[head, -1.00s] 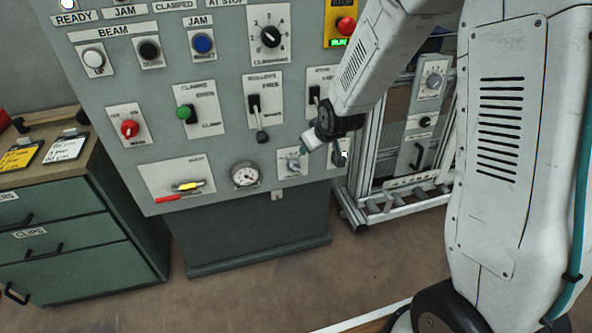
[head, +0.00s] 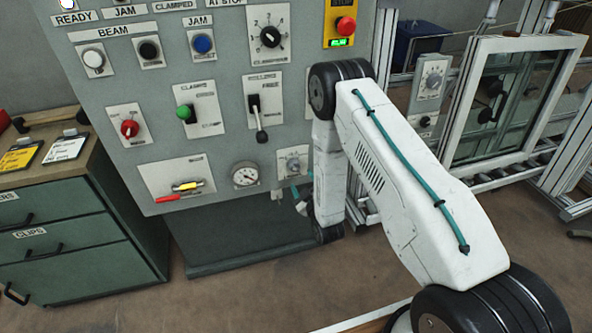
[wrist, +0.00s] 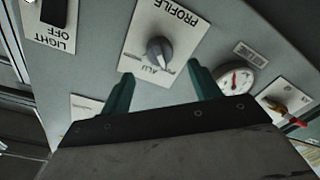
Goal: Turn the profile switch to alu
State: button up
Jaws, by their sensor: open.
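The profile switch (wrist: 159,52) is a grey knob on a white plate marked PROFILE and ALU in the wrist view. In the head view the switch (head: 293,164) is low on the grey panel, right of the round gauge. My gripper (wrist: 164,82) is open, its two teal fingers apart and empty, with the knob ahead between them and not gripped. In the head view the gripper (head: 301,197) is just below the switch plate, partly hidden by my arm.
A LIGHT switch (wrist: 54,12) is on the other side. Above in the head view is a lever (head: 260,120). A framed window (head: 510,95) stands at right.

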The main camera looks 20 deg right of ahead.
aim_at(296, 170)
jog(key=w, duration=0.7)
jog(key=shift+w+a, duration=0.2)
jog(key=shift+w, duration=0.05)
jog(key=c, duration=1)
